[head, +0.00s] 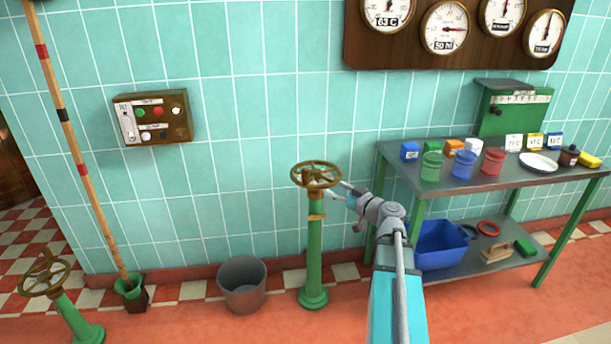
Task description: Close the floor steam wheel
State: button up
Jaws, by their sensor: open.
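A brass-coloured handwheel (316,175) lies flat on top of an upright green floor post (314,250) in the middle of the head view. A second brass handwheel (45,279) sits on another green post (78,322) at the lower left. I cannot tell by any label which one is the steam wheel. My gripper (338,190) is open at the right side of the middle wheel, close to its rim. I cannot tell whether a finger touches the rim. The fingers are small in this view.
A grey bucket (242,285) stands left of the middle post. A metal table (455,182) with coloured jars and a plate stands at the right, with a blue bin (441,245) on its lower shelf. A striped pole (83,170) leans at the left. Gauges and a switch box hang on the tiled wall.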

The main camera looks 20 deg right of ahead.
aim_at(308, 174)
jog(key=shift+w, duration=0.15)
jog(key=shift+x, duration=6.8)
grip_shut()
